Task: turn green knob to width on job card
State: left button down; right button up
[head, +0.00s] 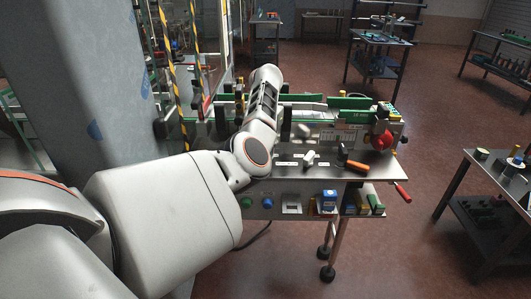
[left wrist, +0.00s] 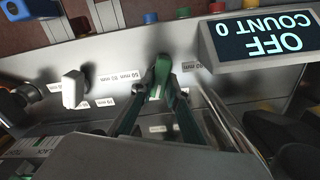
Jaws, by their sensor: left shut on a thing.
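The green knob (left wrist: 162,76) shows in the left wrist view, on a grey metal panel with several small white mm labels around it. One label (left wrist: 122,76) to its left seems to read 60 mm; others are partly covered or too small to read surely. My left gripper (left wrist: 160,94) is shut on the green knob, with a dark finger on each side. In the head view my left arm reaches over the machine and hides the green knob and the gripper. I cannot surely pick out the job card. My right gripper is in neither view.
A display (left wrist: 262,35) reads OFF, COUNT 0, upside down, close right of the gripper. A white knob (left wrist: 75,90) stands to the left. In the head view an orange-handled tool (head: 357,165) and a red button (head: 381,140) are at the machine's right.

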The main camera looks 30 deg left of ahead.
pick_arm(q)
jog(key=shift+m, duration=0.8)
jog(key=c, duration=2)
grip_release()
jog(key=shift+o, duration=0.2)
jog(key=shift+r, duration=0.15)
notch_tip(320, 180, up, 12)
jog(key=shift+d+f, duration=0.1)
jog(key=shift+f, duration=0.1)
